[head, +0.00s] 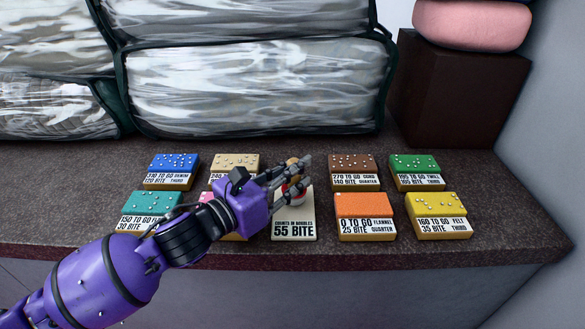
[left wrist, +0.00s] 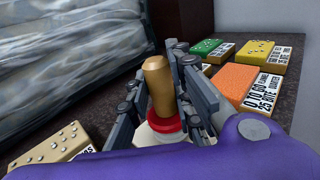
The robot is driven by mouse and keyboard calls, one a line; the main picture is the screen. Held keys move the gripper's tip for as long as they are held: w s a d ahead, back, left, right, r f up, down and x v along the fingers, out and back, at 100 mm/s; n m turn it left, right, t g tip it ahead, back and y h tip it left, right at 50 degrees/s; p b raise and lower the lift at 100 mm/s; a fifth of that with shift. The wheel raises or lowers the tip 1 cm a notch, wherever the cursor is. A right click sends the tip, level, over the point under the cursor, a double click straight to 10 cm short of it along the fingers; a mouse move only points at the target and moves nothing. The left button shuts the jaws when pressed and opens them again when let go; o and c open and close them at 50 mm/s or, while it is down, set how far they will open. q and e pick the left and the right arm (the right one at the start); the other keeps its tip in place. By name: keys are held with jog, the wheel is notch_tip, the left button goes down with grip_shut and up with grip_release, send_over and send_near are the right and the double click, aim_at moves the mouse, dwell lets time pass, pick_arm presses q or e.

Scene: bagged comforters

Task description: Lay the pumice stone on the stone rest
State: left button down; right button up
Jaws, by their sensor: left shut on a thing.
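My left gripper (head: 296,176) is shut on a small tan, rounded upright piece (left wrist: 157,85) with a red collar (left wrist: 163,124) and a pale base under it. I cannot tell whether these are one object or a piece standing in a holder, nor which is the pumice stone or the stone rest. The held piece is over the far part of a pale card (head: 294,228) reading "COUNTS IN BUNDLES 55 BITE". The fingers hide part of it, and whether the base touches the card is unclear. My right gripper is not in view.
Several labelled blocks stand in two rows on the dark counter (head: 60,195), including an orange one (head: 365,205) right of the card and a tan one (head: 236,160) behind. My arm partly covers a pink one. Bagged comforters (head: 255,85) and a dark box (head: 455,95) stand behind.

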pick_arm(q)
jog(key=shift+f, duration=0.6)
dwell(0.5)
jog(key=c, duration=1.5)
grip_release()
jog(key=shift+o, duration=0.3)
jog(key=o, duration=0.6)
jog(key=shift+s+a, duration=0.1)
jog(key=shift+a, duration=0.05)
jog(key=shift+s+a+r, duration=0.55)
jog(key=shift+s+a, duration=0.3)
jog(key=shift+s+a+r, duration=0.5)
jog(key=shift+s+a, duration=0.3)
jog(key=shift+s, duration=0.05)
